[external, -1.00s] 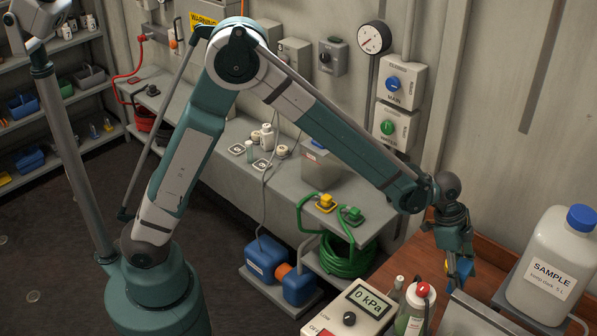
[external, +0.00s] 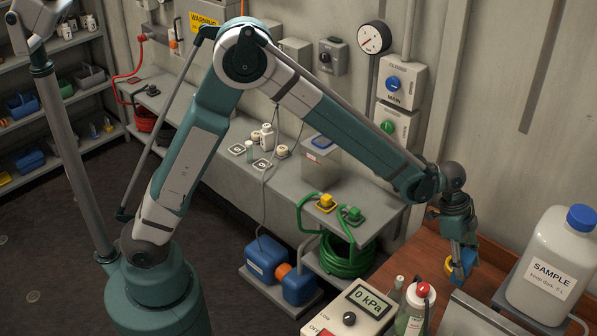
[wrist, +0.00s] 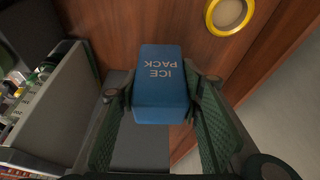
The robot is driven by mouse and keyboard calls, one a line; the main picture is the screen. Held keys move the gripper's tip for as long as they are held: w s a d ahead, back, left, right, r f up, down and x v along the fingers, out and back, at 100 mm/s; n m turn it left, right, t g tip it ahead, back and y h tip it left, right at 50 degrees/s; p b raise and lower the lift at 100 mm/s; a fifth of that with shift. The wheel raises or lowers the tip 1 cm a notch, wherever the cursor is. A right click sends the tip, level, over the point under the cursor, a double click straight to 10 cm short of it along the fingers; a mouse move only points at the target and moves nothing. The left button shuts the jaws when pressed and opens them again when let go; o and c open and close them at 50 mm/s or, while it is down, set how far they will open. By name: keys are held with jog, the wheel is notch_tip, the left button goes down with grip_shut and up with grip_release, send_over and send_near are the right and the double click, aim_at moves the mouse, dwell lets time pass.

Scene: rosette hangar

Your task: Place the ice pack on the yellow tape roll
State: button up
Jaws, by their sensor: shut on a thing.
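My gripper (wrist: 160,105) is shut on the blue ice pack (wrist: 160,85), a block with white "ICE PACK" lettering that sits between its two green fingers. In the external view my gripper (external: 461,268) holds the ice pack (external: 467,261) above the brown wooden bench at the right, partly hidden by the fingers. The yellow tape roll (wrist: 209,20) lies on the wood at the top right of the wrist view, apart from the pack. A bit of yellow, probably the roll, shows beside the fingers in the external view.
A large white sample bottle (external: 549,265) with a blue cap stands right of my gripper. A pressure meter (external: 352,312) and a red-capped bottle (external: 413,308) stand in front, to the left. A grey panel edge lies near. The wood around the tape roll looks clear.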

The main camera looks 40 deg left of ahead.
jog(key=w+a+r+m, duration=0.1)
jog(key=w+a, duration=0.4)
jog(key=w, duration=0.7)
jog(key=shift+w+r+p, duration=0.25)
jog(key=shift+r+p, duration=0.15)
jog(key=shift+r, duration=0.25)
jog(key=shift+f, duration=0.1)
notch_tip(320, 180, down, 6)
jog(key=shift+f, duration=0.1)
jog(key=shift+f, duration=1.8)
jog(key=shift+f+b, duration=0.2)
jog(key=shift+b, duration=0.1)
jog(key=o, duration=1)
